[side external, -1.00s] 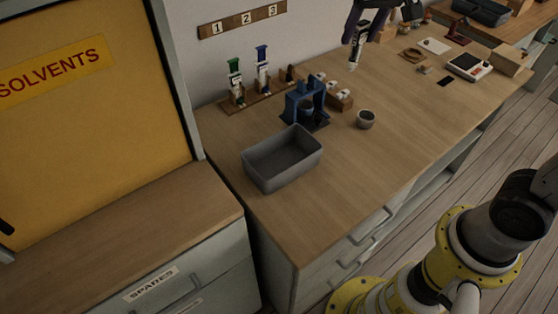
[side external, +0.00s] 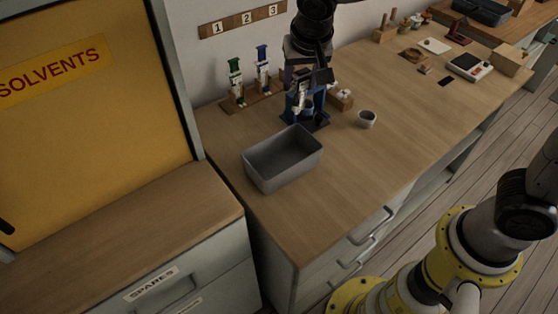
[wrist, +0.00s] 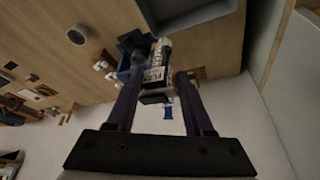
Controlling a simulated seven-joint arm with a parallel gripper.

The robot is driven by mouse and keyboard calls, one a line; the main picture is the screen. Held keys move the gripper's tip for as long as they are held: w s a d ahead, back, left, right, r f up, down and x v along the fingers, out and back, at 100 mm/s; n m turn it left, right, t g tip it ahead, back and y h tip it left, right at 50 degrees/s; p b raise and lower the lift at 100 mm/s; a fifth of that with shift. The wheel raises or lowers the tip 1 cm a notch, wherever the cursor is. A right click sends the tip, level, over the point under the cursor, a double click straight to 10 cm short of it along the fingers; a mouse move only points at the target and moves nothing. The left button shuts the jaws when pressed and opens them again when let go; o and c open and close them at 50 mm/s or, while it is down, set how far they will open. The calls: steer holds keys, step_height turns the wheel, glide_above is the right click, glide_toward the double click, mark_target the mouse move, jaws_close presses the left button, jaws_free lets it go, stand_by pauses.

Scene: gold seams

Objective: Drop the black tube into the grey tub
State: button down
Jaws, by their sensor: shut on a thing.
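The black tube (wrist: 156,70), with a pale printed label and a black end, is between the fingers of my gripper (wrist: 152,85) in the wrist view. My gripper (side external: 302,88) is shut on it. In the side external view the tube (side external: 299,98) is small, dark and partly hidden against the gripper and the blue stand. The grey tub (side external: 266,174) is an open rectangular box at the front left of the bench, empty as far as I see. My gripper is above and behind it. Part of the tub (wrist: 205,14) also shows at the top of the wrist view.
A blue stand (side external: 293,106) is right beneath or behind my gripper. A wooden rack (side external: 238,104) holds a green-topped tube (side external: 235,78) and a blue-topped tube (side external: 262,68). A small grey cup (side external: 367,120) stands right of the stand. The bench front is clear.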

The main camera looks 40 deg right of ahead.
steer(key=s+a+f+n, duration=0.1)
steer(key=a+f, duration=0.2)
steer(key=f, duration=0.5)
steer(key=shift+a, duration=0.35)
steer(key=shift+s, duration=0.1)
steer(key=shift+c, duration=1)
jaws_free()
steer(key=v, duration=1.4)
steer(key=shift+s+d, duration=0.2)
steer(key=shift+f, duration=0.1)
